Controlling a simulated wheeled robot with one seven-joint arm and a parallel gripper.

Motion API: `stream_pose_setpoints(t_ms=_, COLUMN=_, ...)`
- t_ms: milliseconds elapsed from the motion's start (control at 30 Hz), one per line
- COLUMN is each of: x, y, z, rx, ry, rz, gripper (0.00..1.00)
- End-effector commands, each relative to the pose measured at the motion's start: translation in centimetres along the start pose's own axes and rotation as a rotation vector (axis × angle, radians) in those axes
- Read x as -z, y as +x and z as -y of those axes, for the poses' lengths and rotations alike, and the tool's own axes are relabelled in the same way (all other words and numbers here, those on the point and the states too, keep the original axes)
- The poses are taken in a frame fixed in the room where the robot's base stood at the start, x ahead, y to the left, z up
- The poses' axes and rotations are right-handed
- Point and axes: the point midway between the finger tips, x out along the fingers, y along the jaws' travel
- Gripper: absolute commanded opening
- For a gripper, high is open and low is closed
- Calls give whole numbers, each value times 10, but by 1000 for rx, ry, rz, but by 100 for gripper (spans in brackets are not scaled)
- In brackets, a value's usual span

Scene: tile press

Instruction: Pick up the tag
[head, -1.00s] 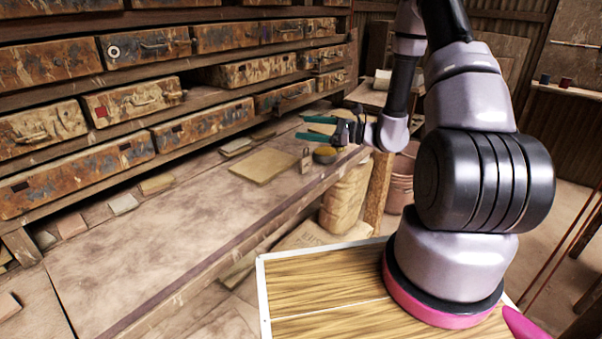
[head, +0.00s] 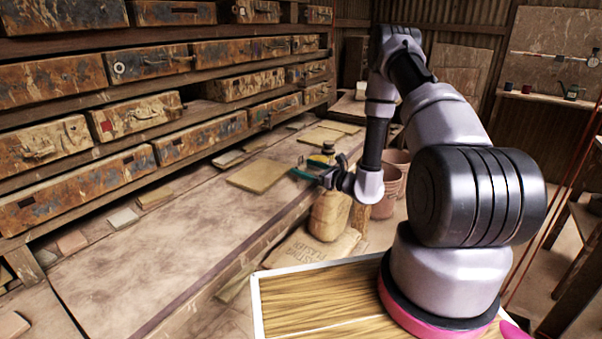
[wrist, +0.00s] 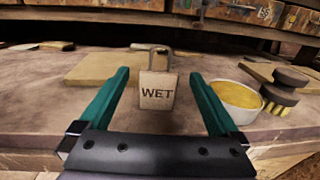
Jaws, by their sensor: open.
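The tag (wrist: 157,88) is a small pale plate marked WET with a loop at its top. In the wrist view it stands upright on the bench, centred between the fingers and a little beyond them. My gripper (wrist: 161,100) is open and empty, its two green fingers on either side of the tag's line. In the head view my gripper (head: 308,172) is low at the bench's front edge. The tag cannot be made out there, hidden at or behind the gripper.
A bowl of yellow stuff (wrist: 236,95) sits close to the right finger, with a dark brush (wrist: 279,97) beside it. A flat tan slab (wrist: 110,68) lies behind the tag. Racks of worn drawers (head: 150,62) stand over the bench (head: 150,250). The near bench top is clear.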

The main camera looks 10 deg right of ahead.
Motion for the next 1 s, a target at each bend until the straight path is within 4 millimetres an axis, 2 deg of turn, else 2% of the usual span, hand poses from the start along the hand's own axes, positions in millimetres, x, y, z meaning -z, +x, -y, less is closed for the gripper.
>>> stream_pose_setpoints(t_ms=333, x=-3, y=46, z=-2, rx=-3, ry=-2, rz=1, gripper=98)
stream_pose_setpoints(t_ms=633, x=-3, y=52, z=-2, rx=0, ry=-1, rz=0, gripper=98)
stream_pose_setpoints(t_ms=667, x=-3, y=52, z=-2, rx=0, ry=-1, rz=0, gripper=90)
stream_pose_setpoints(t_ms=800, x=-3, y=51, z=-2, rx=0, ry=-1, rz=0, gripper=36)
stream_pose_setpoints(t_ms=867, x=-3, y=51, z=-2, rx=0, ry=-1, rz=0, gripper=13)
stream_pose_setpoints(t_ms=900, x=-3, y=51, z=-2, rx=0, ry=-1, rz=0, gripper=9)
stream_pose_setpoints(t_ms=1000, x=-3, y=51, z=-2, rx=0, ry=-1, rz=0, gripper=9)
